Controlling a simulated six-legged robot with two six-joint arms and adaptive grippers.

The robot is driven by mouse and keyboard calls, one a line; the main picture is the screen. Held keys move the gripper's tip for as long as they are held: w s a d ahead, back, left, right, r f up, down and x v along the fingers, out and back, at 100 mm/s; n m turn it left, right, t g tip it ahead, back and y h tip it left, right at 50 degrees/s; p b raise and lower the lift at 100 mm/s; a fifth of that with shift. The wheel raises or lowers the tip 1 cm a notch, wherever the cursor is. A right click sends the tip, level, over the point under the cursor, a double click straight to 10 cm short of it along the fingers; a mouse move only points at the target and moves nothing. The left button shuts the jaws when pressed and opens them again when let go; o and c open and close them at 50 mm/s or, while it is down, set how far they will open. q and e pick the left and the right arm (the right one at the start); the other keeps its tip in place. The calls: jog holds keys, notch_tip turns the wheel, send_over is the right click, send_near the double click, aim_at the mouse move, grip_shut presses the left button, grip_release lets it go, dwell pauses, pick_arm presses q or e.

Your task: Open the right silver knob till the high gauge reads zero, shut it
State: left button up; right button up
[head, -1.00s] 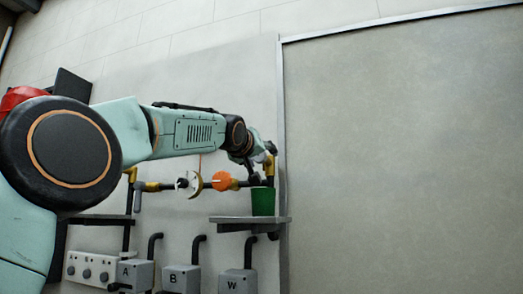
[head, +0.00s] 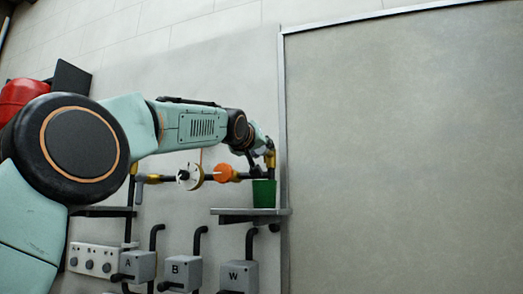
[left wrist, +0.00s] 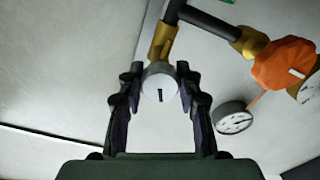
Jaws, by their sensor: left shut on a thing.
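The silver knob (left wrist: 160,84) has a round pale face with a dark upright mark. It sits at the end of a brass fitting (left wrist: 163,42) on the dark pipe, in the left wrist view. My left gripper (left wrist: 157,80) has its two fingers on either side of the knob and is shut on it. In the head view my left gripper (head: 259,164) is at the pipe's right end, above a green cup, and the knob is hidden. A round gauge (left wrist: 235,118) has a white face and dark rim; its reading is too small to tell. My right gripper is not in view.
An orange knob (head: 225,173) and a white-faced disc (head: 189,176) sit along the pipe to the left. Grey boxes marked A (head: 138,264), B (head: 182,270) and W (head: 238,276) are below.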

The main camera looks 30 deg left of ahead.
pick_arm(q)
jog(key=shift+f, duration=0.1)
jog(key=shift+c, duration=1)
jog(key=n+b, duration=0.1)
jog(key=n, duration=0.2)
jog(key=shift+b, duration=0.35)
jog(key=n+b, duration=0.1)
jog(key=n, duration=0.1)
jog(key=shift+n, duration=0.4)
jog(key=n, duration=0.4)
jog(key=shift+b, duration=0.35)
jog(key=shift+n, duration=1.8)
jog(key=shift+r, duration=0.2)
